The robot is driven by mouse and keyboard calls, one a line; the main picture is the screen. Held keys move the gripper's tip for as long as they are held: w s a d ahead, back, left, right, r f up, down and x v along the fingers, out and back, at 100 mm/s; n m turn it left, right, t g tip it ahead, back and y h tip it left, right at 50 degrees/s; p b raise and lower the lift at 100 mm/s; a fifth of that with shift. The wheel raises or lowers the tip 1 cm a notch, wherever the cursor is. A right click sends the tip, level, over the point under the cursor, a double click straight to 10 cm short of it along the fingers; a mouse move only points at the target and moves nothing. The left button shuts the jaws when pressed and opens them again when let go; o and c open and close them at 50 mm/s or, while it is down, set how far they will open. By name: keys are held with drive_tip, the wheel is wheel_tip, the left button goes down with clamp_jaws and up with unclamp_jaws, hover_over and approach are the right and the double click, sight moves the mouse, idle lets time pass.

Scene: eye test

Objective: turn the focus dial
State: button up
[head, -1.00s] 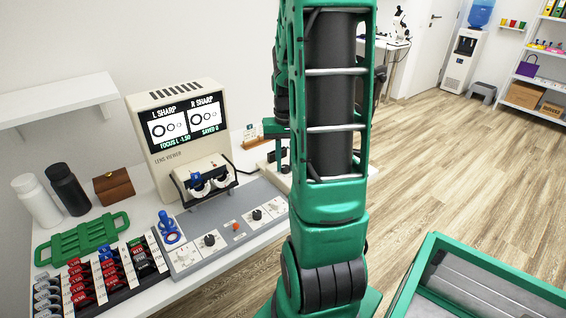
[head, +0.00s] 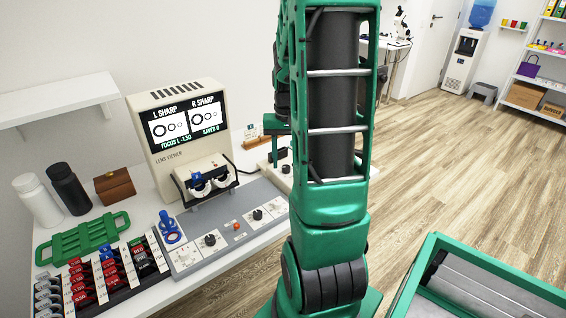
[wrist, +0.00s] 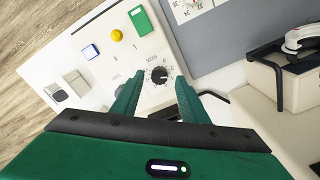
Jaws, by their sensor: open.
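In the wrist view, a black round dial (wrist: 158,75) with a white pointer mark sits on a white panel (wrist: 135,62), with a printed scale around it. Its label is too small to read, so I cannot confirm that it is the focus dial. My gripper (wrist: 160,80) is open, its two green fingertips on either side of the dial in the picture. Contact or height above it I cannot tell. In the head view my arm hides most of this spot. The lens viewer's screen (head: 187,121) reads L SHARP, R SHARP, FOCUS L -1.50 and SAVED 0.
A grey panel (head: 222,247) with black knobs and a red button (head: 237,226) lies before the lens viewer (head: 165,165). A lens tray (head: 106,277), green rack (head: 84,239), two bottles and a brown box (head: 114,185) stand left.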

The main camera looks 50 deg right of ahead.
sight(285, 166)
wheel_tip(285, 166, up, 10)
drive_tip(key=shift+f, duration=0.2)
idle(0.6)
drive_tip(key=s+a+f+n, duration=0.1)
drive_tip(key=s+a+n, duration=0.2)
drive_tip(key=s+a, duration=1.1)
drive_tip(key=a, duration=0.2)
drive_tip(key=shift+a+f, duration=0.3)
drive_tip(key=shift+f, duration=0.1)
drive_tip(key=shift+s, duration=0.1)
drive_tip(key=shift+w+f, duration=0.25)
drive_tip(key=shift+w, duration=0.35)
